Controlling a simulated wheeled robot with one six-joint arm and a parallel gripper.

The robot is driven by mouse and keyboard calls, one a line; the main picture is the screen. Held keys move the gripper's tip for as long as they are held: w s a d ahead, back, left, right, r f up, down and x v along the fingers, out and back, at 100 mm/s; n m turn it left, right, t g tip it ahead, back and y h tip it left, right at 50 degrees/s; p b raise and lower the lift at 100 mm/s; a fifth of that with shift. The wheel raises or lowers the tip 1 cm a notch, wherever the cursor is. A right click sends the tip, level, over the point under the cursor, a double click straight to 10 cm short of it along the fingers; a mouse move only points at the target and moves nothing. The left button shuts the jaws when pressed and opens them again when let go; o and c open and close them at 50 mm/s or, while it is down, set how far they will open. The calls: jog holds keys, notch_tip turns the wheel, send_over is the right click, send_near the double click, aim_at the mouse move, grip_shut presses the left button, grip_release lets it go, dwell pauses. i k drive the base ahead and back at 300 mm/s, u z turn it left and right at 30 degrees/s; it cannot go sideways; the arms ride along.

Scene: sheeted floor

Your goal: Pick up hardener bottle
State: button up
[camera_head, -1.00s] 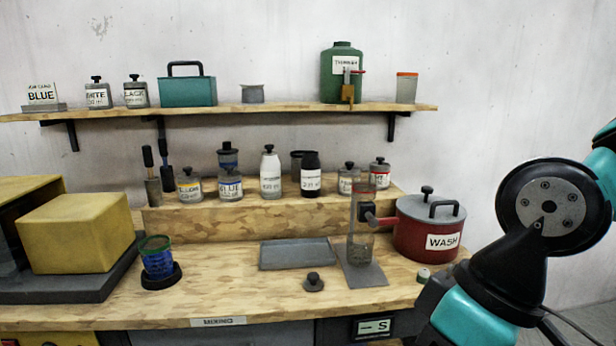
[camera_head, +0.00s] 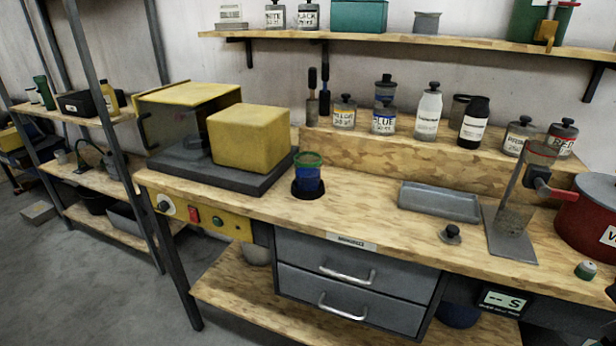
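Two tall bottles stand upright side by side on the raised wooden step at the back of the bench. One is a white bottle (camera_head: 428,112) with a dark cap. The other is a black bottle (camera_head: 474,122) with a white label. Their label text is too small to read, so I cannot tell which is the hardener bottle. Neither is touched by anything of mine. My gripper is not in view.
Jars stand on the step (camera_head: 375,155) on both sides of the bottles. In front are a grey tray (camera_head: 440,203), a clear cylinder on a stand (camera_head: 517,195), a blue cup (camera_head: 308,175) and a red pot (camera_head: 590,215). A yellow-topped machine (camera_head: 248,138) fills the bench's left.

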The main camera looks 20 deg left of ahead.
aim_at(476, 113)
jog(key=u, duration=0.25)
jog(key=k, duration=0.35)
jog(key=u, duration=1.05)
jog(key=k, duration=1)
jog(key=u, duration=0.85)
jog(key=i, duration=1.2)
jog(key=z, duration=0.45)
jog(key=i, duration=0.85)
jog(key=z, duration=1.25)
jog(key=i, duration=0.7)
jog(key=z, duration=1.1)
jog(key=i, duration=0.4)
